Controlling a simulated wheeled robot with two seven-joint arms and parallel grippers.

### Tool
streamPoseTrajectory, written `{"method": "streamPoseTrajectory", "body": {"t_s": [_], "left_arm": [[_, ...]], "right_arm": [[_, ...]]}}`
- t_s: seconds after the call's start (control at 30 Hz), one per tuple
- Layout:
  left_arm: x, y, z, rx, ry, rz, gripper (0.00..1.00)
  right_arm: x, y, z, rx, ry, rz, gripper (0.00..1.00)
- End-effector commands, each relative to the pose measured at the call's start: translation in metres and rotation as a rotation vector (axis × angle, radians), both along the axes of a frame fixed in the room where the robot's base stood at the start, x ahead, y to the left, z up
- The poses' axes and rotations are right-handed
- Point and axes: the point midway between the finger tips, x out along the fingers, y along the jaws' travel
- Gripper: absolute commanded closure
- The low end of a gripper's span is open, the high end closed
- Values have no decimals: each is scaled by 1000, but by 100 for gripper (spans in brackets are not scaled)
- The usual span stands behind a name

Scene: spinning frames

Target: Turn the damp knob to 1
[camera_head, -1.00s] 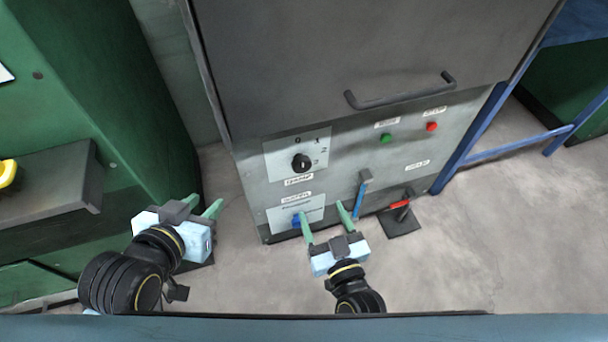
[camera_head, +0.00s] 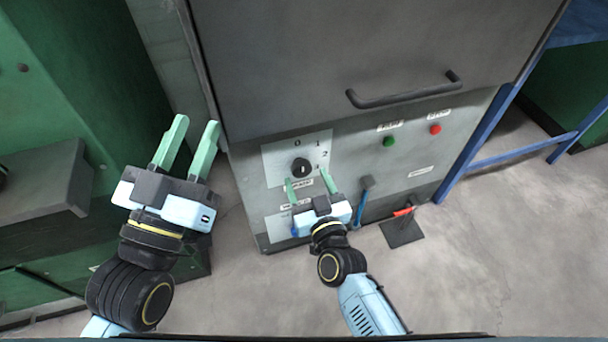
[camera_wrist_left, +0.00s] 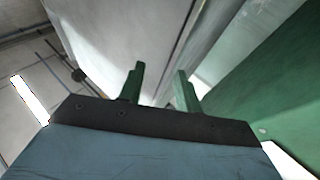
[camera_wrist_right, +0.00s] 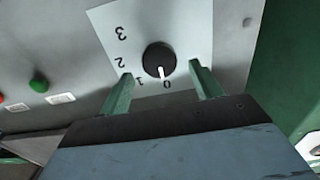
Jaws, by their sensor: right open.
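The damp knob (camera_head: 301,168) is a round black dial on a white plate (camera_head: 276,172) with numbers, on the grey cabinet front. In the right wrist view the knob (camera_wrist_right: 159,60) has a white pointer mark aimed at 0, and 1, 2 and 3 run around it. My right gripper (camera_head: 308,179) is open, just below the knob. In the right wrist view its fingers (camera_wrist_right: 161,70) lie on either side of the knob, seemingly short of touching it. My left gripper (camera_head: 196,123) is open and empty, left of the cabinet; its fingers also show in the left wrist view (camera_wrist_left: 160,72).
A green button (camera_head: 389,141) and a red button (camera_head: 435,129) sit right of the knob. A dark handle (camera_head: 405,92) juts out above. A blue-handled lever (camera_head: 361,208) and a red pedal (camera_head: 403,212) are lower right. A green machine (camera_head: 70,90) stands at left.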

Motion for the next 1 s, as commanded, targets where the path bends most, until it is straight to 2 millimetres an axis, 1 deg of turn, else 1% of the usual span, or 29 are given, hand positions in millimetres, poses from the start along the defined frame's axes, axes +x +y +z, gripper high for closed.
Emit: {"method": "streamPoseTrajectory", "body": {"t_s": [0.1,0.3,0.67,0.77,1.0], "left_arm": [[-5,0,10,-29,-91,-4,66],[-11,0,21,-58,-182,-5,66],[-13,1,25,-65,-207,-6,66],[-13,1,25,-65,-207,-6,66],[-13,1,24,-64,-205,-6,66]], "right_arm": [[13,4,-1,0,-1,0,36],[26,8,-1,1,0,-1,36],[29,9,0,0,1,0,36],[29,9,0,0,1,0,46],[28,9,0,0,1,0,77]]}}
